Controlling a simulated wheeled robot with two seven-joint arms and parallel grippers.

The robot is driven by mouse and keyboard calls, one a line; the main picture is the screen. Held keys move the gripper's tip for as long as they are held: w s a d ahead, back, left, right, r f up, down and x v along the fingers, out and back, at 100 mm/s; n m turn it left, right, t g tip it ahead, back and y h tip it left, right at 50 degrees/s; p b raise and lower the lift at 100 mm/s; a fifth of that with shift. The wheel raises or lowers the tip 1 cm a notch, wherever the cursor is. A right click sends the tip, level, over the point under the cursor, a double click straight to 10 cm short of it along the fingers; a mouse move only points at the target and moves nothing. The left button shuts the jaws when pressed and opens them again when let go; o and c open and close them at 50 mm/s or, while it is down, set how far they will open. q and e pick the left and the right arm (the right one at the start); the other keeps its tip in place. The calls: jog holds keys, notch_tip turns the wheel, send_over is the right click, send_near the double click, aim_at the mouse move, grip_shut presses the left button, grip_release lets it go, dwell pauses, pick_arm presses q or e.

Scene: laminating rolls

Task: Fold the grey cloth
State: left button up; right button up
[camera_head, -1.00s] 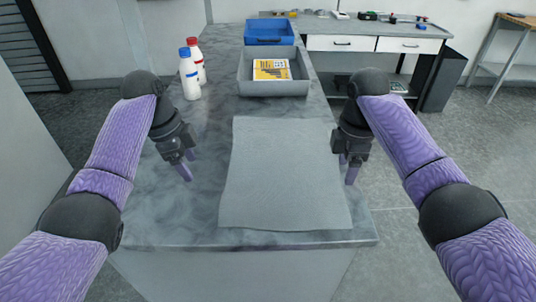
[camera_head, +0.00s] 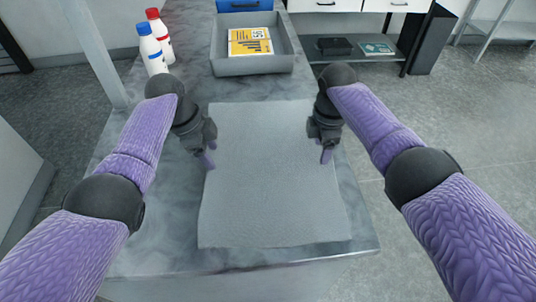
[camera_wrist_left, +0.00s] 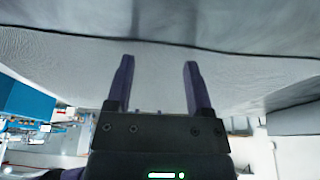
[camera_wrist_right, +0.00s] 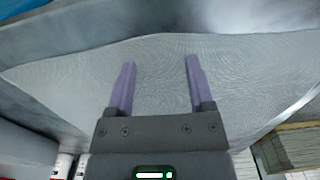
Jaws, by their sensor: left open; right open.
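The grey cloth (camera_head: 265,190) lies flat and spread out on the table, its near edge close to the table's front edge. My left gripper (camera_head: 208,162) is over the cloth's left edge, open and empty. My right gripper (camera_head: 327,156) is at the cloth's right edge, open and empty. In the left wrist view the open fingers (camera_wrist_left: 158,80) have the cloth (camera_wrist_left: 155,62) behind them. In the right wrist view the open fingers (camera_wrist_right: 158,82) also stand in front of the cloth (camera_wrist_right: 230,70). I cannot tell whether any fingertip touches it.
A grey bin (camera_head: 252,66) holding a yellow printed item (camera_head: 250,41) stands behind the cloth. A blue bin (camera_head: 245,5) is beyond it. Two white bottles, one with a blue cap (camera_head: 152,50) and one with a red cap (camera_head: 160,35), stand back left. Bare table (camera_head: 150,215) lies left of the cloth.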

jog(key=shift+f, duration=0.1)
pick_arm(q)
jog(key=shift+f, duration=0.35)
pick_arm(e)
jog(key=shift+f, duration=0.25)
pick_arm(q)
jog(key=shift+r, duration=0.15)
jog(key=shift+c, duration=0.4)
pick_arm(e)
jog(key=shift+s+r, duration=0.1)
jog(key=shift+c, duration=0.4)
pick_arm(q)
grip_shut()
pick_arm(e)
grip_shut()
pick_arm(q)
jog(key=shift+r, duration=0.1)
